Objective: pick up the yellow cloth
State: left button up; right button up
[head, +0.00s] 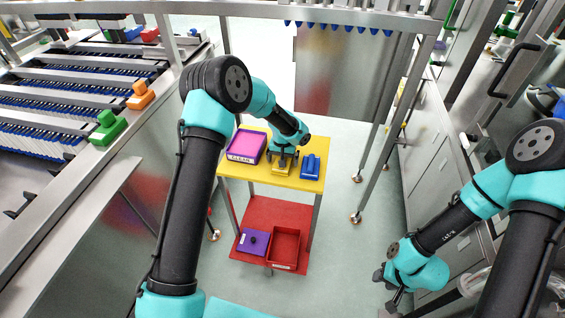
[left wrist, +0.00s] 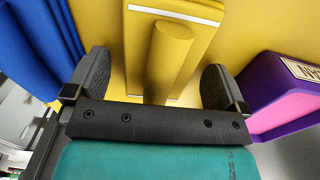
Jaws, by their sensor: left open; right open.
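The yellow cloth (head: 281,170) lies on the yellow table top (head: 264,181), between a purple tray and a blue cloth. In the left wrist view the yellow cloth (left wrist: 172,55) appears as a flat pad with a raised rounded ridge and white edge lines. My left gripper (head: 283,159) is directly over it, pointing down. In the left wrist view the left gripper (left wrist: 156,84) is open, with one finger on each side of the ridge. I cannot tell whether the fingers touch it. My right gripper (head: 394,296) is open and empty, low at the right, away from the table.
A red bin (head: 285,246) and a purple box (head: 253,242) sit on the red lower shelf (head: 263,214). Metal posts stand behind.

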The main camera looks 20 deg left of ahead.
pick_arm(q)
jog(key=shift+c, duration=0.2)
jog(key=c, duration=0.9)
jog(key=shift+r, duration=0.15)
jog(key=shift+r, duration=0.65)
notch_tip(320, 180, up, 2)
jog(key=shift+r, duration=0.1)
jog(key=s+d+r, duration=0.1)
jog(key=s+d, duration=0.3)
jog(key=s, duration=1.1)
jog(key=shift+s+d, duration=0.2)
jog(key=shift+r, duration=0.1)
